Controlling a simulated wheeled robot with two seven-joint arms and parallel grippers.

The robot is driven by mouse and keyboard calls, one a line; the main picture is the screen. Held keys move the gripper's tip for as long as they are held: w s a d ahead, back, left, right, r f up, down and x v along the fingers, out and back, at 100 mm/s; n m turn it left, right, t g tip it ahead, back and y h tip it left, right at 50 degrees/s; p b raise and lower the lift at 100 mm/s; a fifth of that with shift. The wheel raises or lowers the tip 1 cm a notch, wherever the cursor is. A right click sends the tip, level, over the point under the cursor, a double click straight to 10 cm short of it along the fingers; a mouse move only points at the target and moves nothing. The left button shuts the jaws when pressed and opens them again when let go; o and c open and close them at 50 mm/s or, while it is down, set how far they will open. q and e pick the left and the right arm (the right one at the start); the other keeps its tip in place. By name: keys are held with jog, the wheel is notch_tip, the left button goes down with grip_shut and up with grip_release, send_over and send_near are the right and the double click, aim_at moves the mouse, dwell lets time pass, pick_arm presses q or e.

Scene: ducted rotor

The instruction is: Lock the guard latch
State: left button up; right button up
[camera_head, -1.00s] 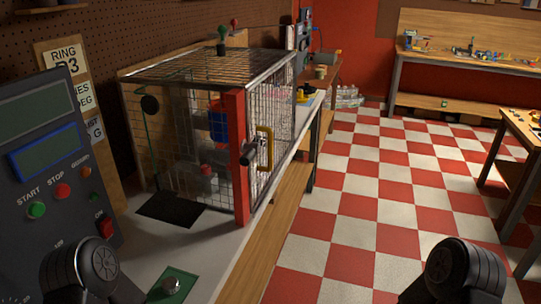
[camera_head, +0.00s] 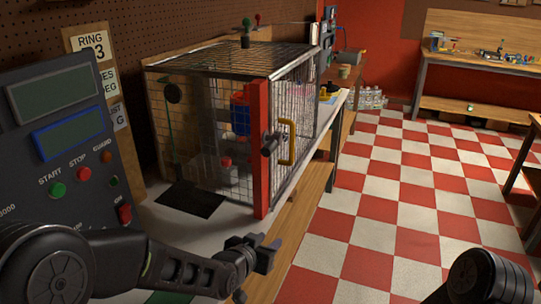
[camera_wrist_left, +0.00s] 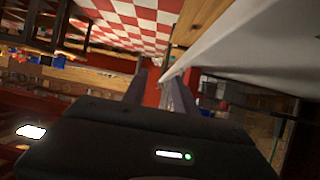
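The wire-mesh guard cage (camera_head: 205,66) stands on the bench with a red post (camera_head: 260,150) at its near front corner. The guard latch (camera_head: 272,144) is a dark grey knob or lever beside the post, close to the yellow door handle (camera_head: 289,142). The door looks closed against the post; I cannot tell how the latch is set. My left gripper (camera_head: 262,252) is below and in front of the red post, apart from the latch. Its two fingers also show in the left wrist view (camera_wrist_left: 160,92), with a gap between them and nothing held. My right gripper is out of view.
A control panel (camera_head: 70,145) with START, STOP and GUARD buttons stands at the left, close to my left arm. Another workbench (camera_head: 480,65) stands far back.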

aim_at(270, 146)
pick_arm(q)
jog(key=w+a+r+t, duration=0.1)
jog(key=r, duration=0.6)
jog(key=w+r+m+t, duration=0.1)
jog(key=r+t, duration=0.1)
jog(key=r, duration=0.5)
jog(key=w+a+r+t+h, duration=0.1)
jog(key=w+r+t, duration=0.1)
jog(key=r, duration=0.5)
jog(key=shift+w+a+r+m, duration=0.1)
jog(key=shift+a+r+m, duration=0.2)
jog(key=shift+m, duration=0.1)
jog(key=shift+f, duration=0.1)
jog(key=shift+w, duration=0.1)
jog(key=shift+p+x, duration=0.85)
jog(key=shift+x, duration=3)
jog(key=shift+c, duration=0.2)
grip_shut()
